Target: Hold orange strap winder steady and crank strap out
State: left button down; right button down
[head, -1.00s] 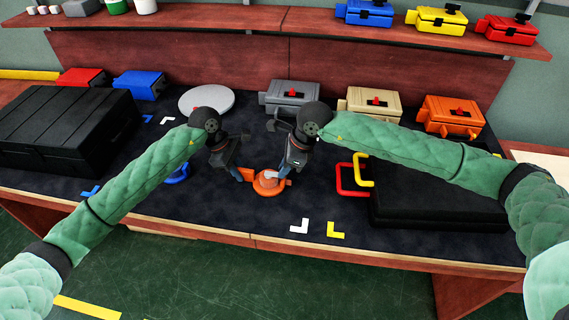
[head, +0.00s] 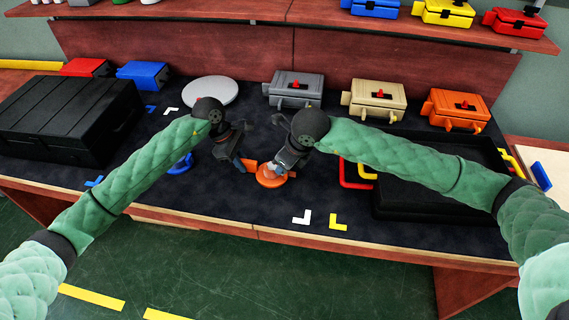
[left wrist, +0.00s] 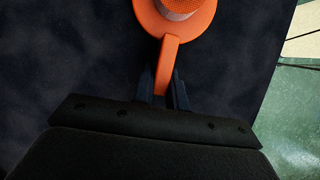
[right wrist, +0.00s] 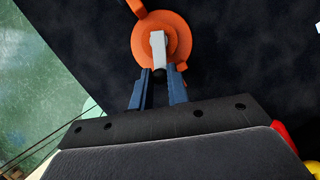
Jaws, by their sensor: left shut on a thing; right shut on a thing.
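The orange strap winder (head: 268,181) lies on the dark mat near the table's front edge. It is a round orange disc with an arm on one side; it also shows in the left wrist view (left wrist: 196,27) and the right wrist view (right wrist: 178,28). My left gripper (head: 243,164) is shut on the orange arm (left wrist: 167,65), left of the disc. My right gripper (head: 277,170) is at the grey crank (right wrist: 158,48) on top of the disc, its fingers (right wrist: 160,76) closed around the crank's dark knob (right wrist: 159,73). The fingers partly hide the crank in the head view.
A blue round piece (head: 181,163) lies left of the winder. A black case (head: 70,120) stands at left, a black tray (head: 440,205) at right with red (head: 350,178) and yellow handles. Grey (head: 296,87), tan (head: 377,97) and orange toolboxes (head: 457,108) line the back.

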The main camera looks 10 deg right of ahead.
jog(key=c, duration=1.3)
grip_release()
jog(key=shift+c, duration=0.2)
jog(key=v, duration=1.2)
